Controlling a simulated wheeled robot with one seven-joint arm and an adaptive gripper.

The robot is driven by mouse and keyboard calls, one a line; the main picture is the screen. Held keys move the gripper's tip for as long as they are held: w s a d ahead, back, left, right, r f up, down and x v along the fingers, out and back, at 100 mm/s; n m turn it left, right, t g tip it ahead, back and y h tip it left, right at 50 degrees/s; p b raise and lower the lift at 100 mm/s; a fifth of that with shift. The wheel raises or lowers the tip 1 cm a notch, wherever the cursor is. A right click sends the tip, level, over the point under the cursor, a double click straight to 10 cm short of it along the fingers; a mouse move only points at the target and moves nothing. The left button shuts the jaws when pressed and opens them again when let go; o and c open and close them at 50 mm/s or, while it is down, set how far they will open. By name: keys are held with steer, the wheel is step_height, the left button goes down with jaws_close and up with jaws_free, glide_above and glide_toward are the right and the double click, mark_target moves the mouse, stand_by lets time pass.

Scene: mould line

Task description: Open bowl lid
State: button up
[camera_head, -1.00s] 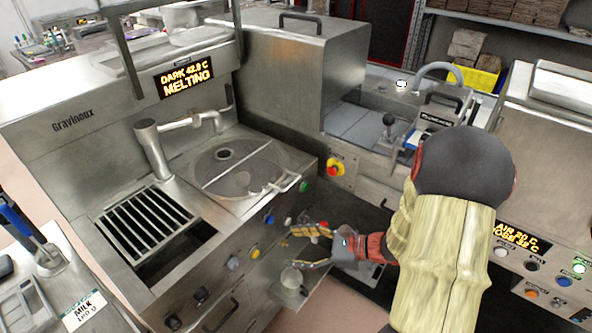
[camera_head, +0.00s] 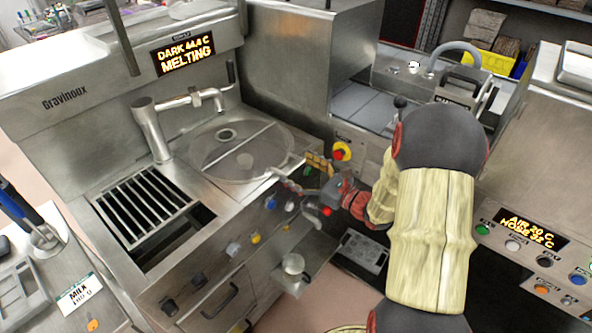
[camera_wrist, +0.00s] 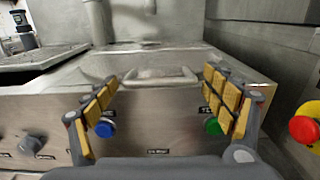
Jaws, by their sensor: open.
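The bowl lid (camera_head: 238,152) is a round, clear-looking disc with a straight bar across it, set in the steel top of the melting machine. It lies flat and closed. Its handle (camera_wrist: 160,76) shows in the wrist view as a pale bar at the machine's front edge, between and beyond my fingers. My gripper (camera_wrist: 160,108) is open and empty, with yellow-padded fingers on both sides of the handle's line. In the head view my gripper (camera_head: 305,185) is at the front right of the bowl, partly hidden by my arm. I cannot tell whether a finger touches anything.
A blue button (camera_wrist: 105,129) and a green button (camera_wrist: 213,127) are on the front panel near my fingers. A red emergency knob (camera_wrist: 306,126) is at the right. A spout (camera_head: 205,97) stands behind the bowl.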

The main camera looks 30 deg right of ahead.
steer(key=shift+w+a, duration=0.2)
steer(key=shift+w, duration=0.25)
steer(key=shift+r, duration=0.1)
steer(key=c, duration=1.5)
steer(key=shift+c, duration=0.2)
